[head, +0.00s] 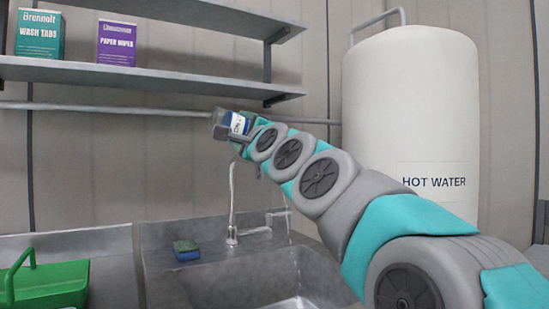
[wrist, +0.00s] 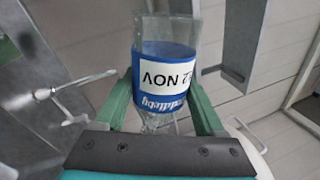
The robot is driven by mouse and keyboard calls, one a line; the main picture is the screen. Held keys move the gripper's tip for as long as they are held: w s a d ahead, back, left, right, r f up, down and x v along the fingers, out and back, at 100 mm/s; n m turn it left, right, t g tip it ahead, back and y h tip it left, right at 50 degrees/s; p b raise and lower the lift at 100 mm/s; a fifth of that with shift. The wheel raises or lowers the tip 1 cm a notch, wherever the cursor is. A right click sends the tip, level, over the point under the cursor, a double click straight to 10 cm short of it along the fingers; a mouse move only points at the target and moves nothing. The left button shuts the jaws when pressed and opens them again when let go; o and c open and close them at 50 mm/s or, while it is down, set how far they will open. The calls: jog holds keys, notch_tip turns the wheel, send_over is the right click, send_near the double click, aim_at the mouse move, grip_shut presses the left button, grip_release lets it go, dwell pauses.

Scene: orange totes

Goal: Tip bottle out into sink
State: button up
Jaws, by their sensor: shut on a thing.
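The bottle (head: 217,125) is a clear one with a blue and white label, held up above and behind the sink. The wrist view shows the bottle (wrist: 165,62) between the green fingers, its label text upside down and its narrower clear part towards the palm. My gripper (wrist: 163,88) is shut on it; in the head view my gripper (head: 243,137) is partly hidden at the arm's end. I cannot tell the bottle's exact tilt or whether liquid is in it. The grey metal sink (head: 225,283) is below, its basin partly hidden by my arm.
A tap (head: 232,205) rises at the sink's back, below the bottle. A sponge (head: 186,250) lies on the sink's left ledge. A green caddy (head: 50,285) stands at far left. A shelf (head: 170,78) with two boxes is above. A white hot water tank (head: 410,110) stands right.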

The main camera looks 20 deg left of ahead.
jog(key=shift+w+r, duration=0.1)
jog(key=shift+w+d+r+m+t+h, duration=0.15)
jog(key=shift+w+d+r+m+h, duration=0.1)
jog(key=shift+m, duration=0.4)
jog(key=shift+w+d+r+m+t+h, duration=0.15)
jog(key=shift+r+m, duration=0.1)
jog(key=shift+m, duration=0.4)
jog(key=m, duration=0.1)
jog(key=r+m, duration=0.1)
jog(key=w+m+h, duration=0.1)
jog(key=shift+d+r+m, duration=0.2)
jog(key=shift+d+m, duration=0.15)
jog(key=shift+m, duration=0.05)
jog(key=shift+s+a+f+n, duration=0.3)
jog(key=shift+n, duration=0.2)
jog(key=shift+s+a+f+n+y, duration=0.15)
jog(key=shift+s+f+n+y, duration=0.05)
jog(key=shift+n, duration=0.3)
jog(key=shift+s+a+f+n+y, duration=0.1)
jog(key=shift+s+f+n+y, duration=0.1)
jog(key=shift+n, duration=0.3)
jog(key=shift+d+n, duration=0.1)
jog(key=shift+n, duration=0.2)
jog(key=shift+s+f+n, duration=0.1)
jog(key=shift+s+n, duration=0.05)
jog(key=shift+n, duration=0.15)
